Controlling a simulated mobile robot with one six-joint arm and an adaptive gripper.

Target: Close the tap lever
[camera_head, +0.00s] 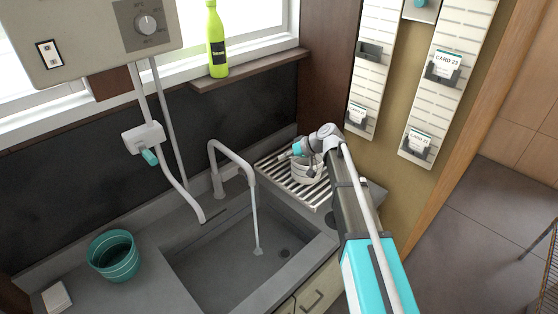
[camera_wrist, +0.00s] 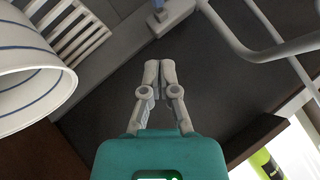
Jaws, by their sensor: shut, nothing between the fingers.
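A grey gooseneck tap (camera_head: 232,152) stands behind the sink, and a thin stream of water (camera_head: 256,220) runs from its spout into the basin. Part of a curved grey pipe (camera_wrist: 262,50) shows at the right of the wrist view. A teal lever (camera_head: 149,157) hangs from a white wall valve left of the tap. My gripper (camera_head: 284,156) is above the draining rack, right of the tap and apart from it. Its fingers (camera_wrist: 160,64) are shut and empty.
A white striped pot (camera_head: 308,175) stands on the draining rack (camera_head: 275,170) below my gripper. It looms close at left in the wrist view (camera_wrist: 30,75). A green bottle (camera_head: 217,45) stands on the shelf. A teal pot (camera_head: 112,257) stands on the left counter.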

